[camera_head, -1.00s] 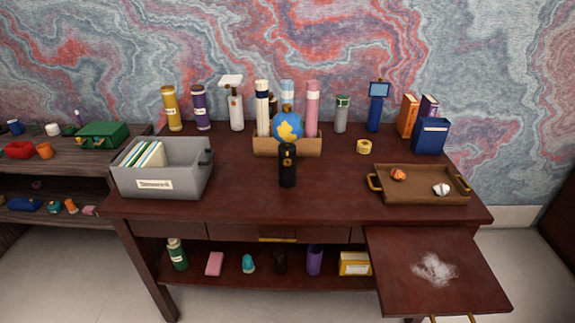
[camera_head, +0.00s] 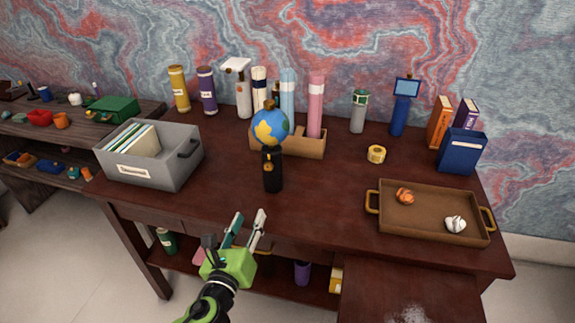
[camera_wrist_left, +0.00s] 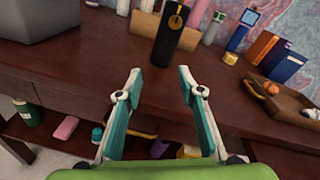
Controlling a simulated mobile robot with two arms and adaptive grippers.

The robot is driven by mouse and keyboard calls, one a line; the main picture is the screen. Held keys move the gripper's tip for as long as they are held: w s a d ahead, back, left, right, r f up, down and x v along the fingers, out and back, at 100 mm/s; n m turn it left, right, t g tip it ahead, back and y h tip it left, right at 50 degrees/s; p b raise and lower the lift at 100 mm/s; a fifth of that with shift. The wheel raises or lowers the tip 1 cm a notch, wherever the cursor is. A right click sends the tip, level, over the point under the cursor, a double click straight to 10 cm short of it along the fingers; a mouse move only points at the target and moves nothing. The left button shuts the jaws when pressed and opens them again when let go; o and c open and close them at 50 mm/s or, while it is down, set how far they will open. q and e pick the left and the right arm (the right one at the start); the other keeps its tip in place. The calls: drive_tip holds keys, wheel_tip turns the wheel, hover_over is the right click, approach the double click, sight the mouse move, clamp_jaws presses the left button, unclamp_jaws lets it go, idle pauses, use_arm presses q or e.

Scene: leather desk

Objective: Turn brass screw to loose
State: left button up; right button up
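A blue and yellow globe (camera_head: 270,127) sits on an upright black stand (camera_head: 272,172) near the middle of the desk. A small brass piece (camera_head: 269,104) tops the globe. In the left wrist view the black stand (camera_wrist_left: 167,42) bears a round gold part (camera_wrist_left: 177,18) high on its face; I cannot tell which brass piece is the screw. My left gripper (camera_head: 249,221) is open and empty, in front of the desk's front edge and apart from the stand. Its spread fingers (camera_wrist_left: 159,82) also show in the left wrist view. My right gripper is not in view.
A grey bin with files (camera_head: 165,176) stands left on the desk. A brown tray (camera_head: 400,226) with two crumpled balls lies right. The desk in front of the stand is clear.

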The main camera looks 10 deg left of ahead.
sight(267, 168)
use_arm(q)
wheel_tip(267, 168, up, 5)
drive_tip(key=d+m+t, duration=0.1)
drive_tip(key=w, duration=0.7)
drive_tip(key=w+p, duration=0.1)
drive_tip(key=w, duration=0.6)
drive_tip(key=shift+f, duration=0.2)
clamp_jaws()
